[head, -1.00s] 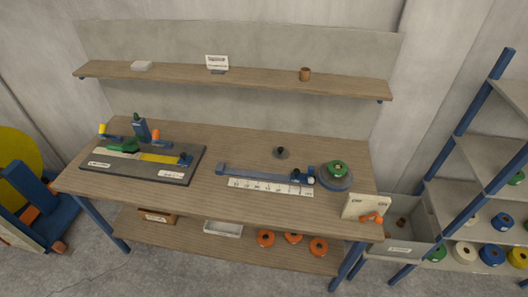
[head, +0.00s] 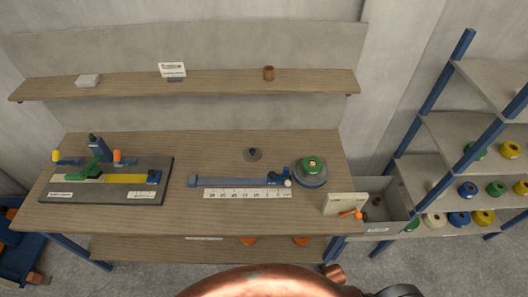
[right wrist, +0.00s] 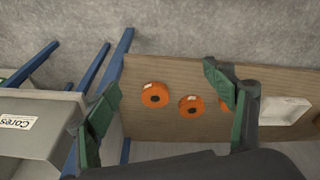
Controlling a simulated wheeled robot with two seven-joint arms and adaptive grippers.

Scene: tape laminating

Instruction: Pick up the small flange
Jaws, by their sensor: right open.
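My left gripper is out of view.
The tabletop (head: 215,150) carries a dark board (head: 112,194) at left, a blue bar (head: 235,181) with a scale, and a green roll on a round base (head: 312,168) at right. Orange rolls (right wrist: 154,95) and a white tray (right wrist: 285,117) are on the lower shelf. A grey Cores bin (right wrist: 35,135) stands beside.

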